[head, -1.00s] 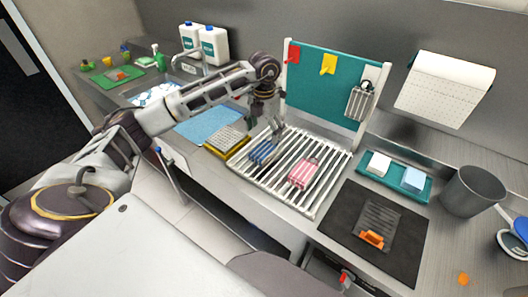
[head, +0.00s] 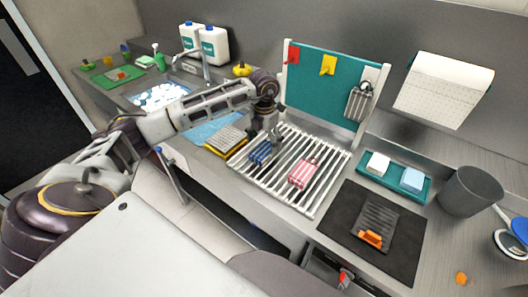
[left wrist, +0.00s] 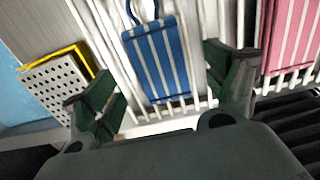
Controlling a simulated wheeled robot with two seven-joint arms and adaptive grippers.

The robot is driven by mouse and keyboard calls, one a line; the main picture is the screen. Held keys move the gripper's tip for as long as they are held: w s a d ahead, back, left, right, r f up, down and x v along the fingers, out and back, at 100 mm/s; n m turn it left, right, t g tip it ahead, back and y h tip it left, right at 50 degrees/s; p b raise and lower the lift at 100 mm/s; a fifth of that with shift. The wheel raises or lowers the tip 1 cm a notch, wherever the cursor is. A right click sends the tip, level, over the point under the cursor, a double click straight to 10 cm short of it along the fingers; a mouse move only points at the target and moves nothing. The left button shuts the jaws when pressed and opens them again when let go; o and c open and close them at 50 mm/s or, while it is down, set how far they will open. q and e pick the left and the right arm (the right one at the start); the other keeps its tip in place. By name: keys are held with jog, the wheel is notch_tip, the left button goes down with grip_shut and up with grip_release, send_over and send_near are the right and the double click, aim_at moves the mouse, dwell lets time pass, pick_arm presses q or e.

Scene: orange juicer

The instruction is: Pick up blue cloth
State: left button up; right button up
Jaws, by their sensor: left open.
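The blue cloth (head: 260,152), with white stripes, lies on the left part of the slatted white rack (head: 318,205). A loop shows at its far end in the left wrist view, where the cloth (left wrist: 158,62) appears between my fingers. My left gripper (head: 273,134) points down just above and beside the cloth. Its two dark green fingers (left wrist: 165,84) are spread wide, one on each side of the cloth, with nothing held. I cannot tell the exact height gap. My right gripper is not in view.
A pink striped cloth (head: 304,174) lies on the rack to the right. A perforated grey plate with a yellow edge (head: 226,139) is at the left. Behind stands a teal board (head: 325,85) with hooks. A black mat (head: 345,230) lies right of the rack.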

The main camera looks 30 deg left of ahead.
aim_at(264, 149)
pick_arm(q)
jog(key=shift+f+p, duration=0.3)
jog(key=shift+f, duration=1.4)
jog(key=c, duration=1.1)
jog(key=shift+r, duration=0.1)
notch_tip(264, 149, up, 10)
jog(key=b, duration=0.1)
